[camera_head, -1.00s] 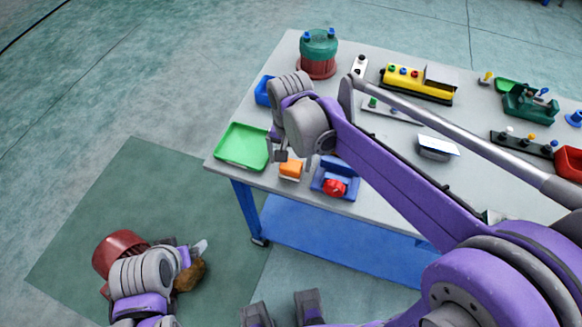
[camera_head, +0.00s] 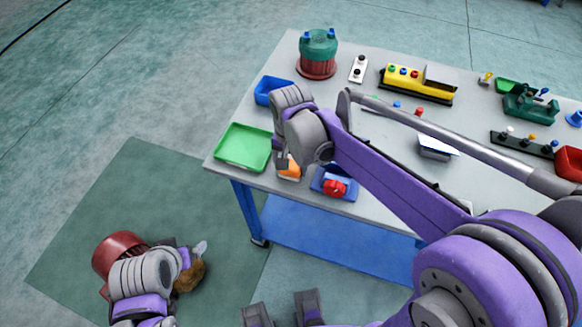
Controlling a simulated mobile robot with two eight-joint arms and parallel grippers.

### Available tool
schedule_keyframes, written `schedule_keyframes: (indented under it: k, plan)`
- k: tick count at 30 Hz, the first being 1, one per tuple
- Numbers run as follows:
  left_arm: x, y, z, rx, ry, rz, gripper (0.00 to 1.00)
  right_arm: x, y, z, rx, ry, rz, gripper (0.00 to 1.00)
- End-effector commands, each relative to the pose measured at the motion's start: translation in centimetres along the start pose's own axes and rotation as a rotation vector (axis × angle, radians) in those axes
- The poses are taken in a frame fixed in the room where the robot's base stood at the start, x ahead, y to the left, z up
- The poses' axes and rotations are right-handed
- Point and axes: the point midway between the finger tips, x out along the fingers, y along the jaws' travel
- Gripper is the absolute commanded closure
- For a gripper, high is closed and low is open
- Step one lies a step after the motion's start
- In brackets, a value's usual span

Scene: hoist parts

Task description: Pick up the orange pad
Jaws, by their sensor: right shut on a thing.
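The orange pad (camera_head: 288,169) is near the front edge of the table, between the green tray (camera_head: 232,160) and a blue holder with a red knob (camera_head: 335,188). My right gripper (camera_head: 286,160) is over the pad and shut on it. The gripper's fingers and wrist hide part of the pad, and I cannot tell whether it still touches the table. My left gripper (camera_head: 199,250) is low at the lower left, away from the table, beside a brown thing (camera_head: 189,277). I cannot make out its jaws clearly.
A blue bin (camera_head: 268,90) and a green-topped red drum (camera_head: 318,54) are at the table's left. A yellow block with coloured knobs (camera_head: 418,83) stands farther back. A red round container (camera_head: 118,254) is on the floor side near my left arm. My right arm crosses the table.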

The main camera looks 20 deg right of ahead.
Motion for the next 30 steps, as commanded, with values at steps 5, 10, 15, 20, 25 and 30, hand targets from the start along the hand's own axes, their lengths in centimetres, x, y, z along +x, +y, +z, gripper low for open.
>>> schedule_keyframes:
  k: [5,10,15,20,25,30]
  plan:
    - [0.0,0.0,0.0,0.0,0.0,0.0,0.07,-0.2,0.0,0.0,0.0,0.0,0.0,0.81]
    - [-0.2,0.0,-0.2,0.0,0.001,0.0,0.07,-2.3,0.0,0.0,0.0,0.0,0.0,0.81]
    - [-0.5,0.0,-0.4,0.0,0.003,0.0,0.07,-5.9,0.0,0.0,0.0,0.0,0.0,0.81]
    - [-0.7,0.0,-0.6,0.0,0.004,0.0,0.07,-8.6,0.0,0.0,0.0,0.0,0.0,0.81]
    - [-0.8,0.0,-0.6,0.0,0.004,0.0,0.07,-9.9,0.0,0.0,0.0,0.0,0.0,0.81]
    - [-0.8,0.0,-0.6,0.0,0.004,0.0,0.07,-10.1,0.0,0.0,0.0,0.0,0.0,0.81]
